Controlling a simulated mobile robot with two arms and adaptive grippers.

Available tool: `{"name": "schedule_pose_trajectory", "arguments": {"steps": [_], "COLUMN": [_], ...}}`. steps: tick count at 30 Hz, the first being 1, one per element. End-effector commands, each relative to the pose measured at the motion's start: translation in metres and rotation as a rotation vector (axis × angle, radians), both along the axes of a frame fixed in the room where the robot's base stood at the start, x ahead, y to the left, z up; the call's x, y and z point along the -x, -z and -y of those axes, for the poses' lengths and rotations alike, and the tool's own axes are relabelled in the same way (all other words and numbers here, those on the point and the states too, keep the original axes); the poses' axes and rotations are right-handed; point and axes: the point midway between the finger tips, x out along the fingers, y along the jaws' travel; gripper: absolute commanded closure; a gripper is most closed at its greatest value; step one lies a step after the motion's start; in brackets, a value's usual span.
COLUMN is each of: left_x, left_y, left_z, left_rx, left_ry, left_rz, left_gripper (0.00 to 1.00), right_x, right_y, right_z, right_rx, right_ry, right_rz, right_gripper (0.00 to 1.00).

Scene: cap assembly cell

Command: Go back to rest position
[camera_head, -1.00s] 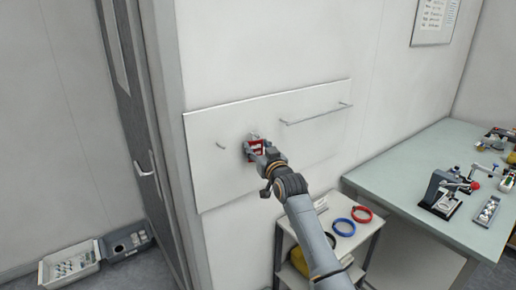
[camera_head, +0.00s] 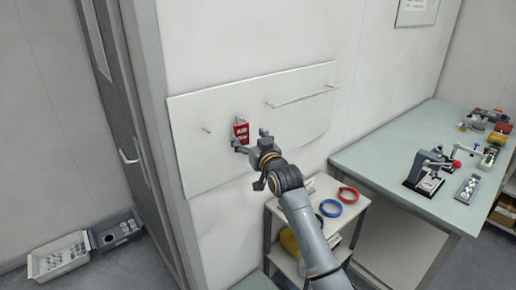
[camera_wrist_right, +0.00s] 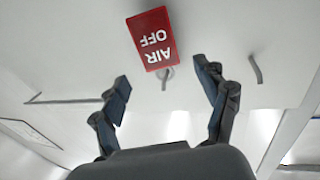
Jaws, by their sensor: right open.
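A red sign reading "AIR OFF" (camera_head: 241,130) hangs on the white wall board (camera_head: 205,178), near the board's middle. It also shows in the right wrist view (camera_wrist_right: 152,40), in front of a small hook and beyond the fingertips. My right gripper (camera_head: 252,140) is open in front of the board, just below and to the right of the sign. In the right wrist view its two fingers (camera_wrist_right: 163,88) are spread apart with nothing between them. The sign appears apart from the fingers. My left gripper is not in view.
A bare peg (camera_head: 207,129) and a long rail (camera_head: 302,96) are on the board. Below stands a small cart with a red ring (camera_head: 348,195) and a blue ring (camera_head: 330,208). A green-topped table (camera_head: 385,155) with devices stands right. Grey bins (camera_head: 116,230) lie by the door.

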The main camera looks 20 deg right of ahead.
Motion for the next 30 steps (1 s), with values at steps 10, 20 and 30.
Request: {"name": "schedule_pose_trajectory", "arguments": {"steps": [10,20,30], "left_x": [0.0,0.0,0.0], "left_y": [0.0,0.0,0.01], "left_z": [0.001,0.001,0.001], "left_rx": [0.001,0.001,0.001], "left_ry": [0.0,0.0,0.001], "left_rz": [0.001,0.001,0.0], "left_gripper": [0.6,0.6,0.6], "right_x": [0.061,0.077,0.081], "right_y": [0.002,0.004,0.185], "right_z": [0.005,0.007,0.005], "right_rx": [0.0,-0.001,0.024], "right_ry": [0.001,0.001,0.01], "right_rz": [-0.001,-0.005,-0.277], "right_gripper": [0.26,0.26,0.26]}}
